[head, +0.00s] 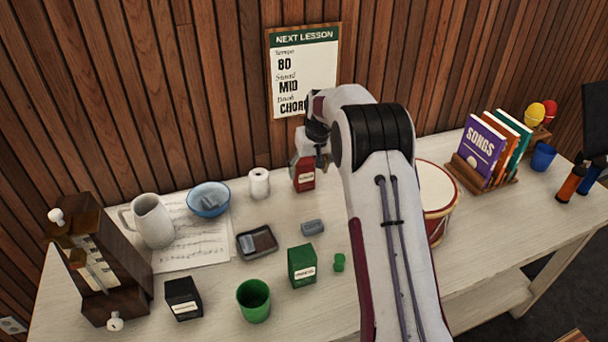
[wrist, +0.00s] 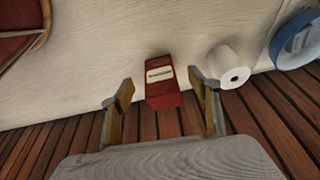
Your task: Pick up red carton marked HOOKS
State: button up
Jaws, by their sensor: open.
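The red carton (head: 304,178) stands upright near the back of the table, close to the wood wall. In the wrist view the red carton (wrist: 163,88) shows a pale label; its lettering is too small to read. My gripper (wrist: 161,88) is open, with one finger on each side of the carton and visible space between each finger and it. In the head view my gripper (head: 312,160) is beside and above the carton, and part of the carton is hidden behind it.
A white roll (head: 259,183) stands just left of the carton, with a blue bowl (head: 208,199) beyond it. A drum (head: 440,200) stands to the right, partly behind my arm. A green carton (head: 302,265), black carton (head: 184,298) and green cup (head: 253,300) stand nearer the front.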

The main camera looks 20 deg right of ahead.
aim_at(306, 164)
jog(key=shift+w+d+r+t, duration=0.15)
jog(key=shift+w+r+t, duration=0.15)
jog(key=shift+w+r, duration=0.8)
jog(key=shift+n, duration=0.3)
jog(key=shift+f, duration=0.1)
jog(key=shift+x, duration=1.15)
jog(key=shift+x, duration=2.6)
jog(key=c, duration=1.2)
